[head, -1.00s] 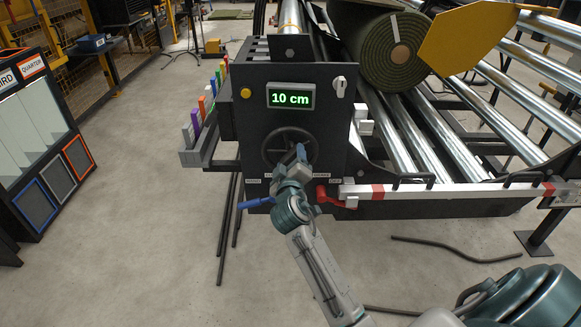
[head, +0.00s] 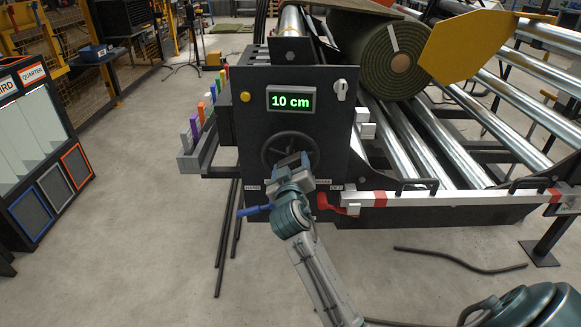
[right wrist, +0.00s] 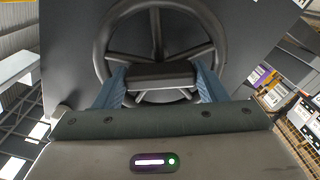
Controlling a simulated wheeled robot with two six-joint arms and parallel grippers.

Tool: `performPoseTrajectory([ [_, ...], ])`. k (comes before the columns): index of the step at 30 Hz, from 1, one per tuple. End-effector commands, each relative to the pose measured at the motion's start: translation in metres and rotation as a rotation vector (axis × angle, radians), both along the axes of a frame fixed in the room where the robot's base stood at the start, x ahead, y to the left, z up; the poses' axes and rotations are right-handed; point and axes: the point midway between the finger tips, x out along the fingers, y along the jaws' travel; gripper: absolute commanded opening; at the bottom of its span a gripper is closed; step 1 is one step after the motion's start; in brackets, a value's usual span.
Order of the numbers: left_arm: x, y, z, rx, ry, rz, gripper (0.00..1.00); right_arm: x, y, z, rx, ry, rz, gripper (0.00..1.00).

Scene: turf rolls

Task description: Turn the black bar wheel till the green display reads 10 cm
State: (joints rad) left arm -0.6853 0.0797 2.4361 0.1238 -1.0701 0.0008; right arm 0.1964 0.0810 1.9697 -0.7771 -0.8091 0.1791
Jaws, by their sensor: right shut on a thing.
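The black bar wheel (head: 276,137) is on the front of a dark machine panel. The green display (head: 291,99) above it reads 10 cm. My right gripper (head: 293,163) is at the lower part of the wheel and covers some of it. In the right wrist view, the wheel (right wrist: 207,22) fills the upper middle, and the blue fingers of my right gripper (right wrist: 160,80) stand on either side of a dark bar (right wrist: 160,74) in front of the rim. The gripper is shut on this bar. My left gripper is not in view.
A blue lever (head: 256,210) and a red lever (head: 326,201) sit low on either side of the panel. A yellow button (head: 246,96) and a white switch (head: 341,90) flank the display. A turf roll (head: 375,60) lies behind, beside a yellow plate (head: 465,45).

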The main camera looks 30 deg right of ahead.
Motion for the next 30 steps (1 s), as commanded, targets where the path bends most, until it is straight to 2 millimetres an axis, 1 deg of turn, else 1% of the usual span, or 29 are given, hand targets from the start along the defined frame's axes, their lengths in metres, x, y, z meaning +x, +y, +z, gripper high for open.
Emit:
performPoseTrajectory([
  [5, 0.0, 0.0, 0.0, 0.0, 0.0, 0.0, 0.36, 0.0, 0.0, -0.002, 0.002, 0.003, 0.0, 0.24],
  [6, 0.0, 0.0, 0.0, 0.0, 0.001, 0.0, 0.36, 0.0, 0.0, -0.002, 0.002, 0.004, 0.0, 0.73],
  [8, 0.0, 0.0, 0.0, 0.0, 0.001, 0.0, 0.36, 0.0, 0.0, -0.002, 0.002, 0.003, 0.0, 0.85],
  [9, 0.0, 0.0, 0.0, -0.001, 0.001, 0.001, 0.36, 0.0, 0.0, -0.002, 0.002, 0.003, 0.0, 0.87],
  [17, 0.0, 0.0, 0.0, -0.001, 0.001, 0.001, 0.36, -0.001, 0.001, -0.001, 0.001, 0.001, 0.0, 0.87],
  [20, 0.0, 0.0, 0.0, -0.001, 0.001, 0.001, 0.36, -0.006, 0.004, -0.002, 0.001, 0.002, 0.001, 0.87],
  [23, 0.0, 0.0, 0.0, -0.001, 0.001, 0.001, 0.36, -0.018, 0.012, -0.002, 0.004, 0.002, 0.001, 0.87],
  [30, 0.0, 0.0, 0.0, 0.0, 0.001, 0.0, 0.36, -0.062, 0.038, -0.002, 0.008, 0.003, 0.001, 0.87],
])
